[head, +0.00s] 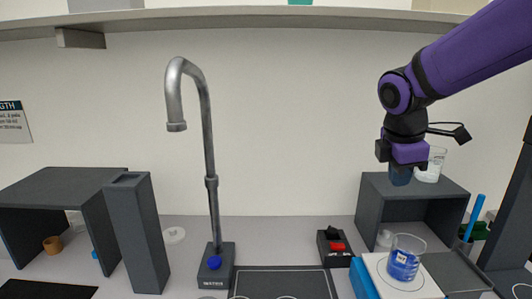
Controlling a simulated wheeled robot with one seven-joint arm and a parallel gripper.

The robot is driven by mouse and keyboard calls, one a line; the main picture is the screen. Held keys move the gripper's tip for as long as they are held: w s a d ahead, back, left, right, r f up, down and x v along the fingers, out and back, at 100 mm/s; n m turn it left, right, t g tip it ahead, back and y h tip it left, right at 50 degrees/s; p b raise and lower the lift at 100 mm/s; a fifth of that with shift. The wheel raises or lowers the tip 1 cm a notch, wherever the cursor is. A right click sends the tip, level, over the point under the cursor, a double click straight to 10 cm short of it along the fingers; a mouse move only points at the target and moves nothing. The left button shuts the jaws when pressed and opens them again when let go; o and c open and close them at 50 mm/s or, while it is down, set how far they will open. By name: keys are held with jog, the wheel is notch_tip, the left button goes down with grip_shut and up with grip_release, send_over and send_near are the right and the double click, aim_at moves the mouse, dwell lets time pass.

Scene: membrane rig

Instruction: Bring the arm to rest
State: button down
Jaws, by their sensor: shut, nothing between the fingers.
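My purple and black arm comes in from the upper right. My gripper (405,160) hangs at its end, above the open-fronted grey box at the right, close to the dark blue cup and the clear beaker in the picture. Its fingers are shut with nothing between them. The gripper's lower end overlaps the blue cup (401,177) in this view, and I cannot tell whether they touch.
The clear beaker (433,163) and blue cup stand on the grey box (371,205). A beaker with blue liquid (404,262) stands on a white-topped device (375,278). A tall tap (210,150) rises at centre-left. A shelf (250,17) runs overhead. The wall area between tap and arm is clear.

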jog(key=s+d+r+m+t+y, duration=0.1)
jog(key=s+m, duration=0.7)
jog(key=s, duration=0.1)
jog(key=s+d+r+m+t+y, duration=0.1)
jog(key=s+d+r+m+t, duration=0.1)
jog(key=s+m, duration=0.7)
jog(key=shift+s+d+r, duration=0.15)
jog(key=shift+s+d, duration=0.1)
jog(key=shift+s, duration=0.2)
